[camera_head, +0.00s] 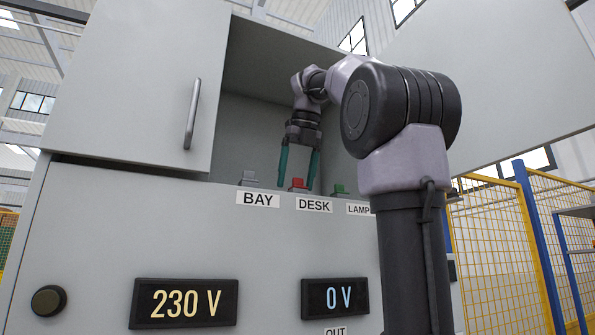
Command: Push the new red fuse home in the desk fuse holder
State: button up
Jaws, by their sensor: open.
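The red fuse (297,184) shows above the DESK label (314,204), in the middle of the row. Only its upper part shows over the ledge edge, so how deep it sits in the holder cannot be told. My gripper (297,172) points down over it with its two teal fingers apart. One finger is on each side of the red fuse, the left one close to it. Whether they touch it cannot be told. A grey fuse (249,178) stands above the BAY label (258,198) and a green one (338,188) above the LAMP label (359,209).
A raised panel (490,70) hangs at right. Displays below read 230 V (185,303) and 0 V (335,298). A round knob (48,301) is at lower left.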

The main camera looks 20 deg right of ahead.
jog(key=v, duration=0.7)
dwell(0.6)
